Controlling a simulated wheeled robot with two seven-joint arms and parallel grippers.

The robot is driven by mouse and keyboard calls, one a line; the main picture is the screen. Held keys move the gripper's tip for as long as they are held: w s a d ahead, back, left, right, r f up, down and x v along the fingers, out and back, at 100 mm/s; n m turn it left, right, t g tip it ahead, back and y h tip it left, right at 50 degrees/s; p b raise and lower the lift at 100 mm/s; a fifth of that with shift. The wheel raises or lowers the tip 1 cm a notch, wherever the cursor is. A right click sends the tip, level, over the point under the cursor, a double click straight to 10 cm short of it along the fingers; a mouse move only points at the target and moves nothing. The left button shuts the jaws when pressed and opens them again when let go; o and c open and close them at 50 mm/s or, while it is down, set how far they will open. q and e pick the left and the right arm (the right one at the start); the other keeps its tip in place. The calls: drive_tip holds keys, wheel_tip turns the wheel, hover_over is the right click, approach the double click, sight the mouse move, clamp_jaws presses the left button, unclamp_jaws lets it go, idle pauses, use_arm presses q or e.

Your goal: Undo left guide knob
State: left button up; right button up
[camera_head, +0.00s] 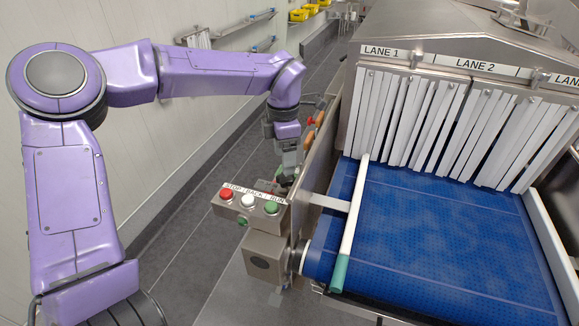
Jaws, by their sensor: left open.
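My left arm reaches in from the left, and my left gripper (287,172) points down beside the outer face of the conveyor's left side plate (322,150). It is open, with its fingers small and partly lost against the plate. Small orange-red parts (311,122) show on the plate's outer side just above and right of the gripper; I cannot tell which is the left guide knob, or whether the fingers touch it. The left guide (352,220) is a white rail with a teal end, lying along the belt and joined to the side by a flat bracket (327,202). My right gripper is out of view.
A control box with red, white and green buttons (248,200) stands just below the gripper. The blue belt (430,235) is empty before the tunnel's white strip curtains (430,120). Another white rail (550,245) lines the right side. Grey floor (190,230) is free at left.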

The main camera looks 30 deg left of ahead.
sight(281, 180)
use_arm(q)
drive_tip(key=f, duration=0.1)
drive_tip(key=s+f, duration=0.1)
drive_tip(key=f+p, duration=0.1)
drive_tip(key=shift+s, duration=0.25)
drive_tip(key=w+f, duration=0.2)
drive_tip(key=f, duration=0.1)
drive_tip(key=shift+w+f, duration=0.2)
drive_tip(key=shift+s+r, duration=0.15)
drive_tip(key=shift+s, duration=0.1)
drive_tip(key=shift+s+r, duration=0.15)
drive_tip(key=shift+s, duration=0.1)
drive_tip(key=c, duration=0.3)
drive_tip(key=shift+s, duration=0.1)
drive_tip(key=c, duration=0.6)
drive_tip(key=shift+a, duration=0.1)
drive_tip(key=shift+c, duration=0.8)
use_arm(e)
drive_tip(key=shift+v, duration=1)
